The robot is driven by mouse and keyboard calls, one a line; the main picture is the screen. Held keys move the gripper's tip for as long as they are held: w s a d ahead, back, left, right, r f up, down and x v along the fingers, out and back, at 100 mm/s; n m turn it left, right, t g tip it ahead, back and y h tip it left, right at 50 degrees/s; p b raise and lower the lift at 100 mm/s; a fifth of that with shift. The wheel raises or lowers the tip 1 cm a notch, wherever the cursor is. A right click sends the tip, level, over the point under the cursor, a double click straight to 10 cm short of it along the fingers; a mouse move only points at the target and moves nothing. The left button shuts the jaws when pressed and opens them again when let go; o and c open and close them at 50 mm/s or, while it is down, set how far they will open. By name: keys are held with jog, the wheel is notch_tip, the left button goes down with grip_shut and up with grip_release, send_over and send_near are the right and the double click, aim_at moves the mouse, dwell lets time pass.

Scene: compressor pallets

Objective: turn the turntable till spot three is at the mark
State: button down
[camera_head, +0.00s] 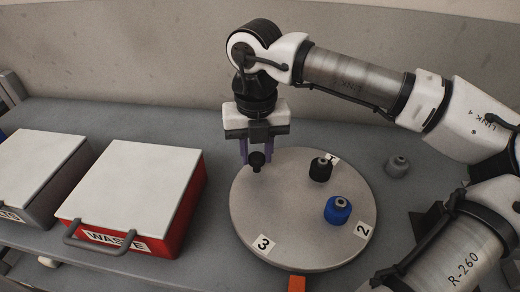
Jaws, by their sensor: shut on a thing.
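The round grey turntable (290,215) lies on the bench in the head view. The label of spot three (263,243) is at its front-left edge, to the left of the orange mark (297,284) at the front. The label of spot two (362,231) is at the right edge, and another label, partly hidden, is at the back right. A black piece (321,169) and a blue piece (338,210) stand on the turntable. My gripper (257,155) points down and is shut on a black knob (257,164) at the turntable's back-left rim.
A red box (181,205) with a pale lid, labelled WASTE, stands left of the turntable. A grey lidded box (62,187) is further left. A small grey piece (397,166) stands on the bench to the right. My arm reaches in from the right.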

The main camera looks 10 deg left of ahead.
aim_at(246, 188)
jog(key=shift+s+a+n+b, duration=0.3)
jog(key=shift+s+n+b, duration=0.1)
jog(key=shift+s+n, duration=0.3)
jog(key=shift+s+a+n+b, duration=0.25)
jog(key=shift+s+n+b, duration=0.1)
jog(key=shift+s+n, duration=0.35)
jog(key=shift+s+a+n+b, duration=0.15)
jog(key=shift+s+n+b, duration=0.3)
jog(key=shift+s+n, duration=0.65)
jog(key=shift+w, duration=0.1)
jog(key=c, duration=1.1)
grip_release()
jog(key=shift+o, duration=0.2)
jog(key=shift+r, duration=0.1)
notch_tip(246, 188, up, 14)
jog(key=shift+p, duration=0.3)
